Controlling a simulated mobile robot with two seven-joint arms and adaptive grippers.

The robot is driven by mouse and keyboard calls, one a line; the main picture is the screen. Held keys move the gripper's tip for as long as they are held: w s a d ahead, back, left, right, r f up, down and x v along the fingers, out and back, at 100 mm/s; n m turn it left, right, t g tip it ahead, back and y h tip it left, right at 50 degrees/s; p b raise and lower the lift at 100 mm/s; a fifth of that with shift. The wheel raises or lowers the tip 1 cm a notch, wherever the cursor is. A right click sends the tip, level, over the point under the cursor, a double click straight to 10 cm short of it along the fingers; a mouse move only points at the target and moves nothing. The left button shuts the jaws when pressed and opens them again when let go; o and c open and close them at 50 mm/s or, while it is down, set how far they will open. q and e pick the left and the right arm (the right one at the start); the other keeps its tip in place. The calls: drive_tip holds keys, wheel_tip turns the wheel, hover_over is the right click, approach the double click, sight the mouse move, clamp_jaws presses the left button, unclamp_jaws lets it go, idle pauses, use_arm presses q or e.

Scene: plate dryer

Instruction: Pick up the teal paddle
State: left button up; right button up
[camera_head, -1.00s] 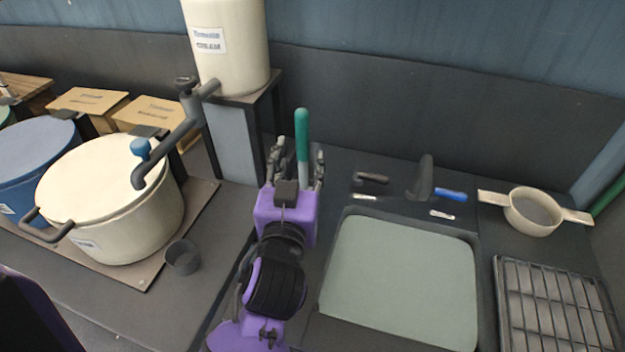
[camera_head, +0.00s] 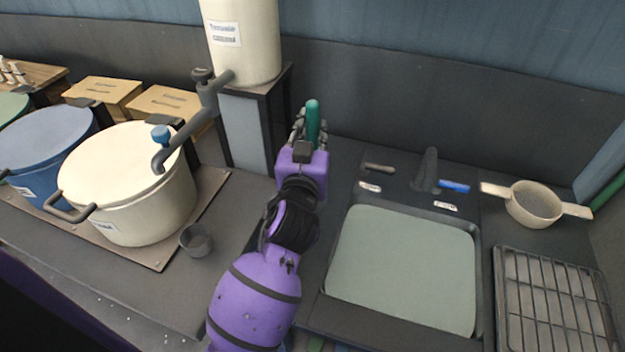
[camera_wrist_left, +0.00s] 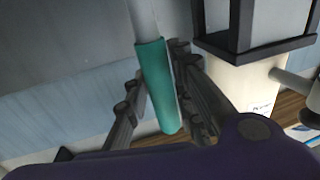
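The teal paddle (camera_head: 313,118) stands roughly upright beside the black stand, with its teal handle at the top. My left gripper (camera_head: 310,128) is at the handle, its fingers close on both sides. In the left wrist view, the teal handle of the paddle (camera_wrist_left: 160,90) lies between the fingers of my left gripper (camera_wrist_left: 158,82), which look shut against it. A grey shaft runs from the handle toward the top of that view. The paddle's lower end is hidden. My right gripper is not in view.
A cream tank (camera_head: 243,45) on a black stand (camera_head: 282,105) is just left of the gripper. A cream pot (camera_head: 125,185) and a small dark cup (camera_head: 195,240) stand at left. A sink (camera_head: 400,265), strainer (camera_head: 533,207) and wire rack (camera_head: 553,300) are at right.

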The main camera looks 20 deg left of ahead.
use_arm(q)
clamp_jaws()
drive_tip(key=shift+r, duration=0.1)
